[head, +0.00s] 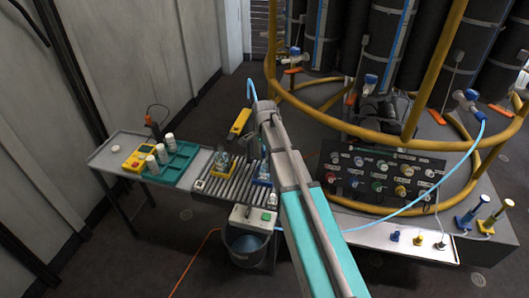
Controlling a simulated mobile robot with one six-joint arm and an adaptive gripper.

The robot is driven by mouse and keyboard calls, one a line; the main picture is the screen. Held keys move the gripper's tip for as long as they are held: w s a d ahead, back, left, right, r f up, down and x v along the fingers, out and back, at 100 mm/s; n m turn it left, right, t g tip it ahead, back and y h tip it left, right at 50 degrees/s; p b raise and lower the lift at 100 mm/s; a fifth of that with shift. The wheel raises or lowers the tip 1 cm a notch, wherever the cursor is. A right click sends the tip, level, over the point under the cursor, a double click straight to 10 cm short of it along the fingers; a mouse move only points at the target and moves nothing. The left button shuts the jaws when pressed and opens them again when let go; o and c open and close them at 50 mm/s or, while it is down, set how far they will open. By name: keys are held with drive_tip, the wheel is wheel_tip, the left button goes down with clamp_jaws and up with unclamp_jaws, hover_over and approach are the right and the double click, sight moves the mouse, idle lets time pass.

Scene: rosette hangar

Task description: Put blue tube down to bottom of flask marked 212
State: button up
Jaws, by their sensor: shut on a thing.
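A light blue tube (410,207) runs from a valve on the right, sags over the bench front and passes behind my arm. A short blue loop (249,88) shows above the arm's far bend. My gripper (252,150) is small and dark, pointing down over the roller conveyor, mostly hidden by my arm; it is shut on the blue tube, though the grip itself is unclear. One clear flask (220,161) stands in a yellow holder left of the gripper. Another flask (264,171) stands in a blue holder just right of it. Their markings are too small to read.
A side table (110,148) at left holds a teal tray (183,176) with white bottles and a yellow device (138,158). A grey bucket (246,246) stands below the conveyor (212,187). A yellow-railed cylinder rig and knob panel (385,175) fill the right.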

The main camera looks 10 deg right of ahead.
drive_tip(key=shift+f+b, duration=0.3)
idle(0.5)
drive_tip(key=o, duration=1)
drive_tip(key=o, duration=0.3)
drive_tip(key=shift+r, duration=0.1)
drive_tip(key=shift+r+p, duration=2.95)
drive_tip(key=shift+p, duration=0.1)
